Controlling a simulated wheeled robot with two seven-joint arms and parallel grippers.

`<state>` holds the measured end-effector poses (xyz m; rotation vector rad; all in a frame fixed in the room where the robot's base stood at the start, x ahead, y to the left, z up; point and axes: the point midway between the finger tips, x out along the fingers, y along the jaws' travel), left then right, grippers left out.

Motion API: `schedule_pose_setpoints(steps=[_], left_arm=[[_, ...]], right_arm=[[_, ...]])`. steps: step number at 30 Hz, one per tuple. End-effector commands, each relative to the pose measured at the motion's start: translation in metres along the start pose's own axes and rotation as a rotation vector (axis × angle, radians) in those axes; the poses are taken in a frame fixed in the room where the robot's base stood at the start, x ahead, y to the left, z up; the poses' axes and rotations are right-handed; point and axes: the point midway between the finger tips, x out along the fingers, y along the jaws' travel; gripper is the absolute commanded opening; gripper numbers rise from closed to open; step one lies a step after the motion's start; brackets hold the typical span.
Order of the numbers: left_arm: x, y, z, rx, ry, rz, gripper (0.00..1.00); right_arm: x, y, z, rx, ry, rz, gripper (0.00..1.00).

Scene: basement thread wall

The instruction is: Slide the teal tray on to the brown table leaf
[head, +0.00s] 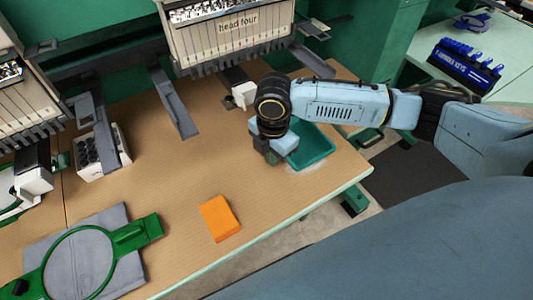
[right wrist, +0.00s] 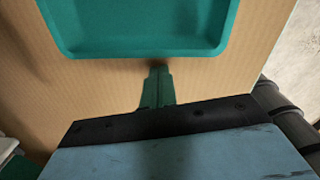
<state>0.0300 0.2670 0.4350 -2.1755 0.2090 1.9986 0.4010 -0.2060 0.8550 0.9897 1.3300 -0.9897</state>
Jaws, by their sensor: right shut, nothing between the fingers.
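The teal tray (head: 313,146) lies on the brown tabletop (head: 180,170) near its right end, partly hidden behind my right arm. In the right wrist view the tray (right wrist: 140,48) is at the top, with its near rim just beyond my fingertips. My right gripper (head: 271,157) points down beside the tray's left side. Its fingers (right wrist: 158,72) are shut together with nothing between them; I cannot tell whether they touch the rim. No separate brown leaf stands out clearly from the tabletop. My left gripper is not in view.
An orange block (head: 219,218) lies on the tabletop. A green hoop (head: 78,262) on grey cloth is at the lower left. The embroidery head (head: 235,35) and grey arms stand behind. A dark panel (head: 405,175) is beyond the right edge. The middle is clear.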

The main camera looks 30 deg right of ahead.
Motion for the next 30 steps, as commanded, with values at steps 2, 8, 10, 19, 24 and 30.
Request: schedule_pose_setpoints(steps=[2, 8, 10, 19, 24, 30], left_arm=[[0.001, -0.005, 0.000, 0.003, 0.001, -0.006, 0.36], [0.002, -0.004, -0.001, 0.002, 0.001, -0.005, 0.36], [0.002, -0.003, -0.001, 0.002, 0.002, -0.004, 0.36], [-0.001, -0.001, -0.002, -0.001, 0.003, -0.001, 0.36], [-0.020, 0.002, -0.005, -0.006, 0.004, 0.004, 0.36], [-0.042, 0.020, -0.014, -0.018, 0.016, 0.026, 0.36]], right_arm=[[0.001, -0.001, 0.010, 0.001, 0.000, -0.003, 0.00], [0.000, -0.001, 0.019, -0.001, 0.001, -0.002, 0.00], [0.000, -0.001, 0.020, -0.002, 0.001, -0.002, 0.00], [-0.001, -0.001, 0.022, -0.001, 0.001, -0.003, 0.00], [-0.005, -0.001, 0.051, 0.006, 0.000, -0.006, 0.00], [-0.004, -0.001, 0.103, 0.006, 0.001, -0.006, 0.00]])
